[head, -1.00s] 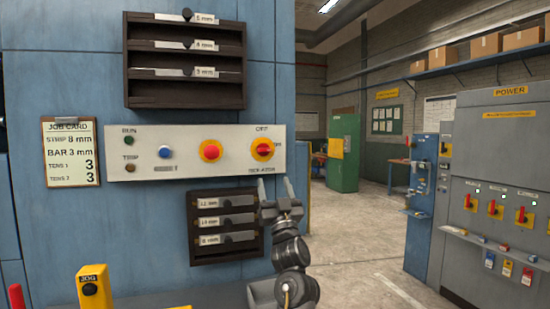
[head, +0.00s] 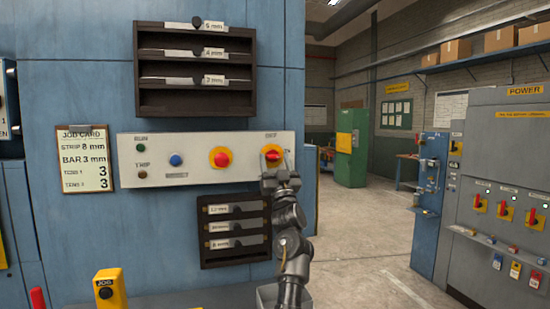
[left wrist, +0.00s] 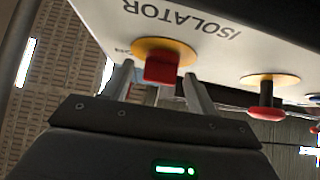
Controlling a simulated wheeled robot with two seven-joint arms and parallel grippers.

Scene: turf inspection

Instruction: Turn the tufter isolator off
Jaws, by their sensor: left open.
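The tufter isolator (head: 272,153) is a red handle on a yellow disc at the right end of the white control panel (head: 195,170). It also shows in the left wrist view (left wrist: 162,66) beside the upside-down word ISOLATOR. My left gripper (head: 277,166) is open just in front of it. In the left wrist view, one finger stands on each side of the red handle, with gaps visible. I cannot tell whether either finger touches it. The lower part of the handle is hidden in the head view, and which way it points is unclear. My right gripper is not in view.
A red button on yellow (head: 220,157) sits left of the isolator, with a blue button (head: 176,160) further left. A dark rack (head: 234,230) is below the panel and another (head: 194,70) above. A grey POWER cabinet (head: 510,170) with red handles stands right, across open floor.

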